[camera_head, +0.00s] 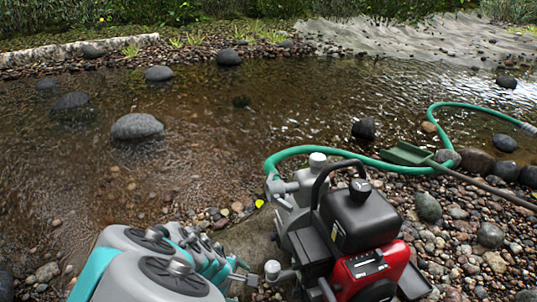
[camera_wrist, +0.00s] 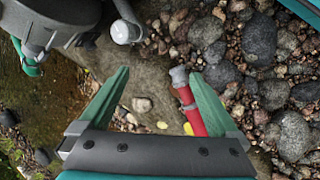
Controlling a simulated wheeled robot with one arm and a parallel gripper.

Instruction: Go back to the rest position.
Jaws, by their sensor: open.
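My gripper (camera_wrist: 160,76) is open in the wrist view, its two green fingers spread apart above a flat grey-brown rock and gravel. A red tube with a grey end fitting (camera_wrist: 190,108) shows close beside the right finger, partly hidden by it. I cannot tell whether they touch. In the head view my gripper (camera_head: 240,273) is low, just left of the motor pump (camera_head: 365,230), which has a black top, a red front and a grey pump body. My arm fills the bottom left there. Grey pump parts (camera_wrist: 50,22) with a white-grey cap (camera_wrist: 125,32) show close by in the wrist view.
A green hose (camera_head: 330,152) runs from the pump to the right, past a green scoop-like piece (camera_head: 405,154) at the water's edge. The creek (camera_head: 230,120) with several dark stones lies beyond. Gravel and stones (camera_head: 465,235) cover the right bank.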

